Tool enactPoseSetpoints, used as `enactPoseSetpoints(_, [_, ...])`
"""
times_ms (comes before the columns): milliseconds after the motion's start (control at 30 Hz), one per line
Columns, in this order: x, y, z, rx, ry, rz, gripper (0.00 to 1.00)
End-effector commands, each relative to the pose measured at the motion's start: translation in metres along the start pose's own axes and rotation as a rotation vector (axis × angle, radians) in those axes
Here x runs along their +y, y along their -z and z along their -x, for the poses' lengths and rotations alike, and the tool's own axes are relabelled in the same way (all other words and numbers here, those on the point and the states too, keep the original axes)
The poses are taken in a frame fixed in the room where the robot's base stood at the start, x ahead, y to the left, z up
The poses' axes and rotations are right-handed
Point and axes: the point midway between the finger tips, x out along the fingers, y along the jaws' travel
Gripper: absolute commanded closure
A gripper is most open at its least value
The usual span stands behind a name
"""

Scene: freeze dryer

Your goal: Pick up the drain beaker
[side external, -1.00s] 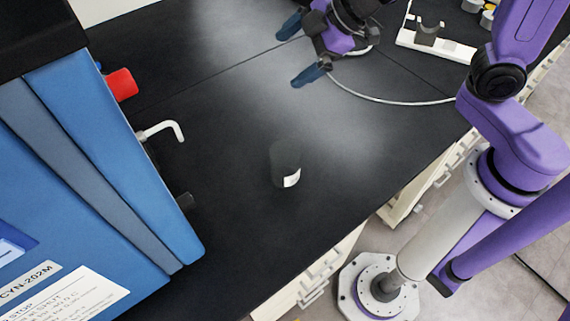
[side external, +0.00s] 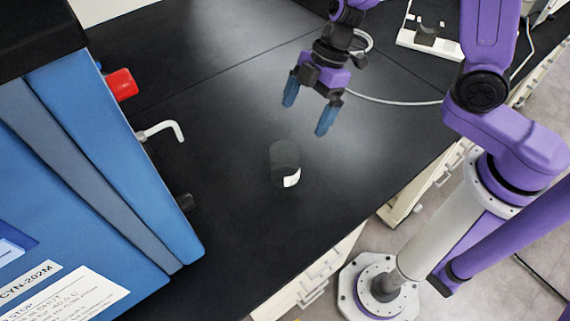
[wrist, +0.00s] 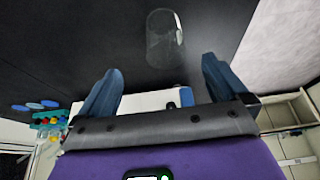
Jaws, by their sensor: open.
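The drain beaker (side external: 285,163) is a small dark, see-through cup with a white label low on its side. It stands upright on the black bench in the side view. My gripper (side external: 307,118) is open and empty, above and behind the beaker in the side view, with its blue fingers pointing down. In the wrist view the beaker (wrist: 164,38) shows as a clear outline beyond the fingertips of my gripper (wrist: 162,72), roughly centred between them and apart from them.
A blue freeze dryer (side external: 110,150) stands at the left, with a red knob (side external: 122,84) and a white bent drain tube (side external: 163,130) sticking out toward the bench. A white holder (side external: 436,44) stands at the back right. The bench around the beaker is clear.

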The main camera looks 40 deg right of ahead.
Motion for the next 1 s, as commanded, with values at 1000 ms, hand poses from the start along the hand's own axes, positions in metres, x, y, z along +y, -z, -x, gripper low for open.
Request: enactPoseSetpoints(1000, [0.000, -0.001, -0.084, -0.003, -0.001, 0.001, 0.00])
